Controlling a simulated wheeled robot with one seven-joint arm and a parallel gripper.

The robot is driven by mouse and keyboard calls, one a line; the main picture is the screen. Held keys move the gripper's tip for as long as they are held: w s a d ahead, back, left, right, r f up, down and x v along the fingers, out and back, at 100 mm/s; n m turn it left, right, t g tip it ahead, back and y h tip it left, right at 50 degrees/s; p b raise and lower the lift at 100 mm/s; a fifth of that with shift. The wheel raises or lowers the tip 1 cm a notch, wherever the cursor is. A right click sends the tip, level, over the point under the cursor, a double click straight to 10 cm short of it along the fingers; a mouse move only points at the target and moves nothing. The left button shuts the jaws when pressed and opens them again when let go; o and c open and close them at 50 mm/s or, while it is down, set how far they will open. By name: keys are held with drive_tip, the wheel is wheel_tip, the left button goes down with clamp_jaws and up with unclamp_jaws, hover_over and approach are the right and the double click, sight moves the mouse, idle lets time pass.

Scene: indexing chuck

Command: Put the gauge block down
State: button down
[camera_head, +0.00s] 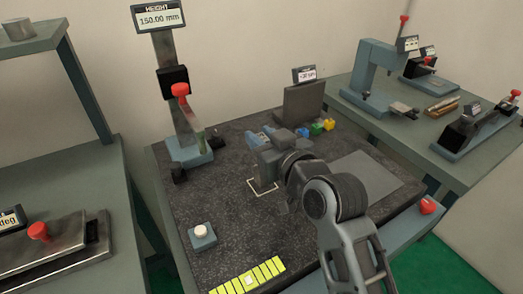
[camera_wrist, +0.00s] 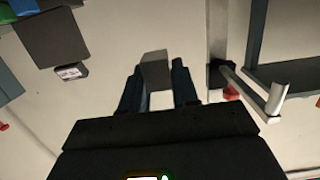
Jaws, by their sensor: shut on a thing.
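My gripper (camera_head: 264,136) is over the dark granite plate (camera_head: 215,240), with its fingers toward the back wall. In the wrist view, my gripper (camera_wrist: 158,90) is shut on a plain grey gauge block (camera_wrist: 155,68), whose end sticks out past the fingertips. In the head view the block is too small and covered to make out clearly. A white square outline (camera_head: 263,193) is marked on the plate, below and near my gripper; part of it is hidden.
A height gauge (camera_head: 185,130) reading 150.00 mm stands at the plate's back left. A dark upright block (camera_head: 302,103) with a display stands behind, near coloured pieces (camera_head: 316,129). A button box (camera_head: 202,236) and yellow strips (camera_head: 248,281) are in front. A grey pad (camera_head: 367,176) lies right.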

wheel_tip(320, 180, down, 4)
drive_tip(key=shift+f, duration=0.1)
idle(0.4)
drive_tip(key=shift+f+b, duration=0.3)
drive_tip(key=shift+f, duration=0.05)
drive_tip(key=shift+f, duration=0.2)
